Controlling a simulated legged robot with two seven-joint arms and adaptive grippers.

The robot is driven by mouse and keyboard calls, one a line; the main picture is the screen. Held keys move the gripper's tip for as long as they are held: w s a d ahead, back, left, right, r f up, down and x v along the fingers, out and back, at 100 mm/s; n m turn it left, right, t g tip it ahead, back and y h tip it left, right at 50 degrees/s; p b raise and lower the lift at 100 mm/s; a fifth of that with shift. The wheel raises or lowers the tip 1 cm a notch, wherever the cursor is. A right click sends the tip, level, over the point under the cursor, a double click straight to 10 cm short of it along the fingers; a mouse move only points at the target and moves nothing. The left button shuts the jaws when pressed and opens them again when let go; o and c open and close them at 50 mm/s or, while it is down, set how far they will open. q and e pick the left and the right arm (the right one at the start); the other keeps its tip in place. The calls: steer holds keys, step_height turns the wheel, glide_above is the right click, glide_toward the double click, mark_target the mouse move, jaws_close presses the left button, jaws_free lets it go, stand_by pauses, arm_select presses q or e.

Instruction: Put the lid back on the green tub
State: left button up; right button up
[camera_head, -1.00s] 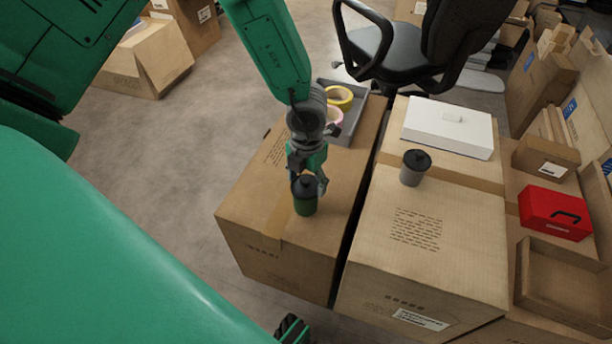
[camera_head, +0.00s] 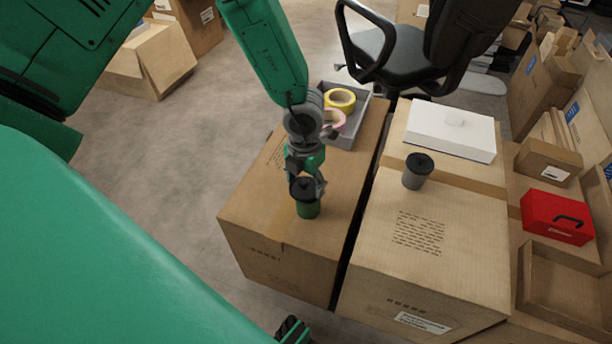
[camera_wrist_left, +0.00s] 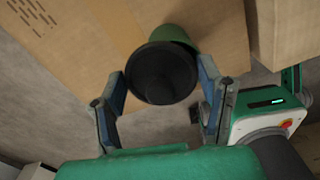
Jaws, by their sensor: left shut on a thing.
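The green tub (camera_head: 308,209) stands upright near the front of the left cardboard box. My left gripper (camera_head: 306,187) is shut on the black lid (camera_head: 302,190) and holds it at the tub's top. In the left wrist view the round black lid (camera_wrist_left: 161,74) sits between the two fingers (camera_wrist_left: 163,85). The green tub (camera_wrist_left: 174,34) shows behind its upper edge, partly hidden. I cannot tell whether the lid touches the rim.
A grey tray (camera_head: 352,132) with a yellow tape roll (camera_head: 340,98) and a pink one (camera_head: 333,121) lies behind my left arm. A grey tub with a black lid (camera_head: 416,172) and a white box (camera_head: 451,130) stand on the right carton (camera_head: 430,235).

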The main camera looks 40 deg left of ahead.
arm_select(q)
steer(key=shift+d+r, duration=0.2)
steer(key=shift+d, duration=0.4)
steer(key=shift+a+f, duration=0.1)
steer(key=shift+a, duration=0.15)
steer(key=shift+d+p, duration=0.15)
steer(key=shift+p, duration=0.15)
steer(key=shift+d, duration=0.25)
steer(key=shift+a, duration=0.1)
steer(key=shift+p, duration=0.35)
stand_by(0.4)
steer(key=shift+f, duration=0.1)
